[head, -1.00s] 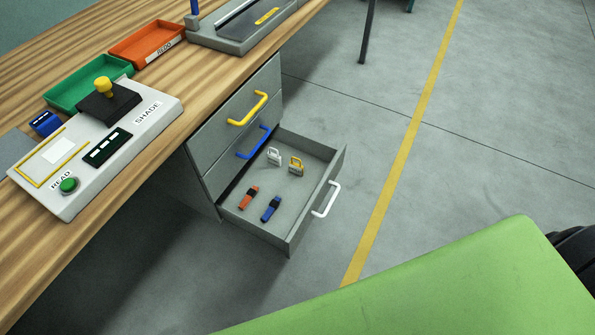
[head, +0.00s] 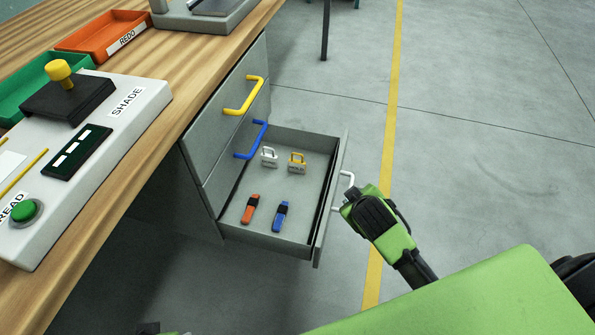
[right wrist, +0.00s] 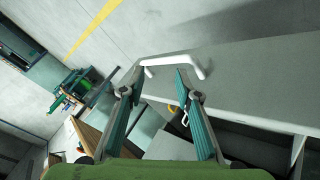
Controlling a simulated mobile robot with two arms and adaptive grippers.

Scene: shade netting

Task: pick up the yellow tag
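The yellow tag (head: 297,162) is small, with a loop on top and a greyish lower part. It stands inside the open bottom drawer (head: 270,235), right of a similar white tag (head: 269,157). My right gripper (head: 347,203) is outside the drawer front, close to its white handle (head: 347,180). In the right wrist view my right gripper (right wrist: 160,73) is open and empty, with the white handle (right wrist: 175,61) across its fingertips; I cannot tell whether they touch. A small dark and green part of mine shows at the bottom left of the head view; whether it is the left gripper is unclear.
The drawer also holds an orange stick (head: 250,209) and a blue stick (head: 280,216). Two closed drawers above have yellow (head: 245,100) and blue (head: 256,142) handles. The wooden bench (head: 150,170) overhangs on the left. Floor to the right is clear.

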